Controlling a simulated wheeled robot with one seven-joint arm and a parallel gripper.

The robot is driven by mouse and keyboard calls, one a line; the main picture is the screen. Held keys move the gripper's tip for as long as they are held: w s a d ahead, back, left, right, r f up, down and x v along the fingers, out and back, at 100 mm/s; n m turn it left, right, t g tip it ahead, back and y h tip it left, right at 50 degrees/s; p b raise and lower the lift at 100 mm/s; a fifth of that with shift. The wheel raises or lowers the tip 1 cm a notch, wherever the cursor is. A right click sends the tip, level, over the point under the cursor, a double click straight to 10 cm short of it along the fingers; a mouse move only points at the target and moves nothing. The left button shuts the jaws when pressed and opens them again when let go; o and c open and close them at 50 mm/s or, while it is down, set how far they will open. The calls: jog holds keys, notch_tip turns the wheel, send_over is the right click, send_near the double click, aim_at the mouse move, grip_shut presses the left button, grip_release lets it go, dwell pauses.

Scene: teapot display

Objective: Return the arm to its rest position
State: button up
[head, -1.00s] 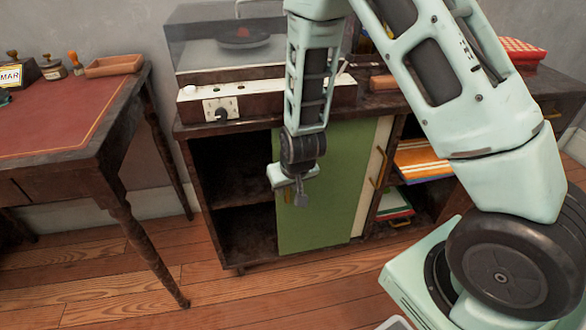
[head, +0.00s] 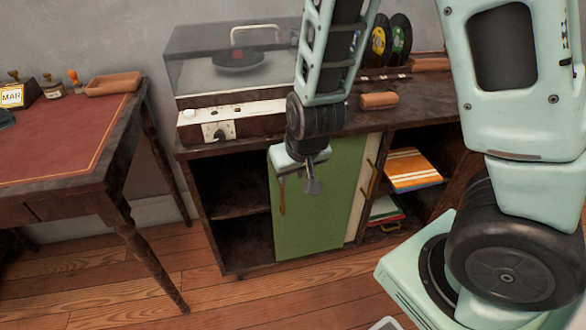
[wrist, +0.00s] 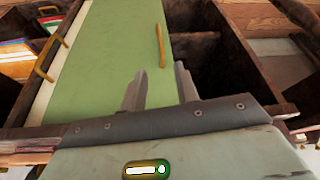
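My gripper (head: 298,185) hangs in front of the cabinet's green sliding door (head: 318,215), pointing down. In the wrist view its two fingers (wrist: 160,70) stand apart with nothing between them. The door's slim brass handle (wrist: 161,46) lies beyond the fingertips there, with green door surface around it. From the head view I cannot tell the exact distance between fingers and door. My arm is bent, with its upper links filling the right of the head view.
The dark cabinet (head: 225,262) has an open compartment at left and shelves with books (head: 412,168) at right. A record player (head: 238,110) and records (head: 400,38) stand on top. A red-topped desk (head: 65,135) is at left. Wooden floor (head: 225,300) lies in front.

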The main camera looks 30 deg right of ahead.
dwell(0.4)
jog(key=s+a+r+n+g+y, duration=0.3)
jog(key=s+a+r+n, duration=0.25)
jog(key=s+a, duration=0.45)
jog(key=s+a+r+n+g+h, duration=0.1)
jog(key=s+a+r+n+h, duration=0.2)
jog(key=s+r, duration=0.45)
notch_tip(320, 180, up, 18)
jog(key=s+y+p, duration=0.1)
jog(key=p, duration=1.9)
jog(key=shift+s+r, duration=0.25)
jog(key=shift+d+n, duration=0.1)
jog(key=shift+n, duration=0.15)
